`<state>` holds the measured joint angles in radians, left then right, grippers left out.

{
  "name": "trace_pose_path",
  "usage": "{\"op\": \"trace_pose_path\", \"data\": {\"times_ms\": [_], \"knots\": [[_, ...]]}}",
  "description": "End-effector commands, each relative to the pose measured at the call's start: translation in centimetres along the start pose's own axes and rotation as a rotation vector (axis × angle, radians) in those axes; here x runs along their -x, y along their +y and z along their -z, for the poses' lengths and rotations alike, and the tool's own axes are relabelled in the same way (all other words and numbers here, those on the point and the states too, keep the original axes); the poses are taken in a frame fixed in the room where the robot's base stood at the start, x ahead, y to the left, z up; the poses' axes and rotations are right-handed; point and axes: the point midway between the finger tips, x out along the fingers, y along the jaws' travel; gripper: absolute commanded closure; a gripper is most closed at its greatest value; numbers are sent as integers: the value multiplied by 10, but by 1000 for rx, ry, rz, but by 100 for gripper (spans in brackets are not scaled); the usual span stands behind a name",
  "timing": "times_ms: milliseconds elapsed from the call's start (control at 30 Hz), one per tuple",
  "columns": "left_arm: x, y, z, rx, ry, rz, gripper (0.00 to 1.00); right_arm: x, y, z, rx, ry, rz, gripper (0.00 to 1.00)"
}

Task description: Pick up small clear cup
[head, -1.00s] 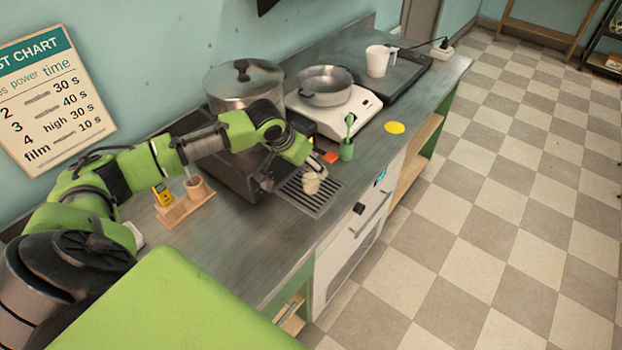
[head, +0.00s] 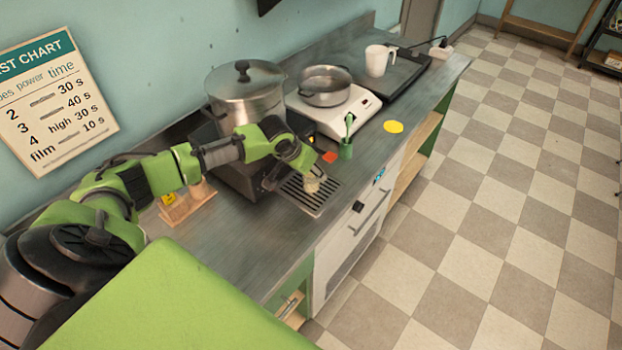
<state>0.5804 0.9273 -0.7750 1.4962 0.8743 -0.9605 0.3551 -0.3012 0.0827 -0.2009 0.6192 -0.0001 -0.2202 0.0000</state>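A small clear cup (head: 312,184), pale and see-through, stands on the slotted metal drip grate (head: 318,204) at the front of the dark machine. My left arm reaches across the counter from the left. My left gripper (head: 309,172) is right at the cup, pointing down and overlapping its upper part. Its fingers are small and partly hidden, so I cannot tell whether they are open or closed on the cup. My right gripper is not in view.
A large lidded pot (head: 245,92) stands behind my forearm. A pan (head: 325,86) sits on a white hot plate (head: 345,113). A green holder (head: 346,150) and a wooden rack (head: 186,205) stand on the counter. A white mug (head: 378,60) is farther back.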

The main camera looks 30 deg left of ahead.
Motion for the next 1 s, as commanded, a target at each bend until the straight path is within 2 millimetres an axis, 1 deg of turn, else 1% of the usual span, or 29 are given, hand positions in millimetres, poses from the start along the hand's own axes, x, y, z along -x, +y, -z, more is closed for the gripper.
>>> {"op": "trace_pose_path", "data": {"times_ms": [100, 333, 567, 767, 1000], "knots": [[0, 0, -1, 0, -1, 1, 82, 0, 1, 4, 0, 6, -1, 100], [2, 0, 1, 0, -1, 1, 82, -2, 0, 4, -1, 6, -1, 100], [12, -1, 7, 0, 1, 1, 82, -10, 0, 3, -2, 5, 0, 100], [22, -2, -13, -1, -2, 2, 82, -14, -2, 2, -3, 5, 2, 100], [38, -2, -41, -2, -2, 2, 82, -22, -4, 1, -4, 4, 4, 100]]}}
